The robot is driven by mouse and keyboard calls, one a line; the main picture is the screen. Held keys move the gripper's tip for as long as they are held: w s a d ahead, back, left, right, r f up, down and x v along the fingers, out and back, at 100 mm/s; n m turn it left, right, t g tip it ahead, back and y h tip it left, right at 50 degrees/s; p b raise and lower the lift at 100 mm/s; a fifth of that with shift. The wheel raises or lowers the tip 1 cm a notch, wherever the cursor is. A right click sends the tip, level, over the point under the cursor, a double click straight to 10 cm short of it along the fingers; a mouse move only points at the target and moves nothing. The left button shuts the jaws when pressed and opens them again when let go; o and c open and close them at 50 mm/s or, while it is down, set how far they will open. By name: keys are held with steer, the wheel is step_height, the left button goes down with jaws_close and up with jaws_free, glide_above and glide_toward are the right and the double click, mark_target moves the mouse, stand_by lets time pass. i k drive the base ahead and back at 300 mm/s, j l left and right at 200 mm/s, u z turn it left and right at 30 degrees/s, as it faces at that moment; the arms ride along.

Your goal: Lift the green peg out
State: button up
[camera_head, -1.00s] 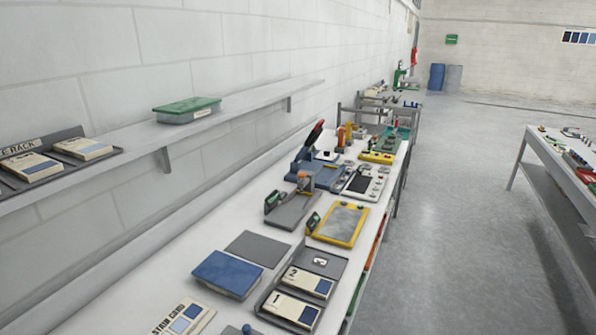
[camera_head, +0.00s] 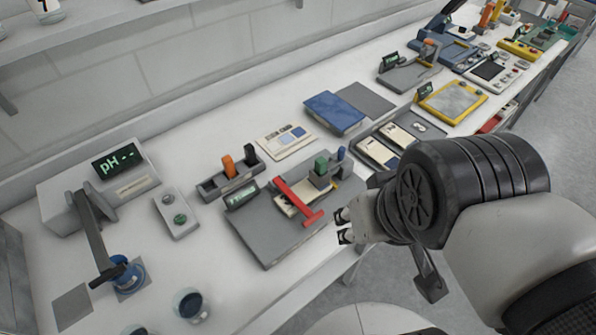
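The green peg (camera_head: 321,166) stands upright in a grey block at the back right of a grey fixture plate (camera_head: 268,240). A blue peg (camera_head: 341,154) stands just to its right. A red bar (camera_head: 298,201) lies diagonally across a cream card (camera_head: 291,203) beside the green peg. My gripper (camera_head: 343,226) is open and empty, below and right of the green peg in the picture and apart from it. Its two dark fingertips point left, near the right side of the plate. The peg's lower end is hidden in the block.
A grey holder (camera_head: 212,191) with an orange peg (camera_head: 229,166) and a black peg (camera_head: 250,154) stands behind the plate. A pH meter (camera_head: 130,180), a button box (camera_head: 176,213) and cups (camera_head: 190,304) are left. A blue box (camera_head: 334,112) and card trays (camera_head: 378,152) are behind right.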

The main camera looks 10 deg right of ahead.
mark_target(320, 164)
steer(key=i+l+u, duration=0.15)
steer(key=l, duration=0.2)
steer(key=i+l+u, duration=0.15)
steer(key=l, duration=0.2)
steer(key=i+l+u, duration=0.15)
steer(key=l, duration=0.25)
steer(key=u, duration=1.05)
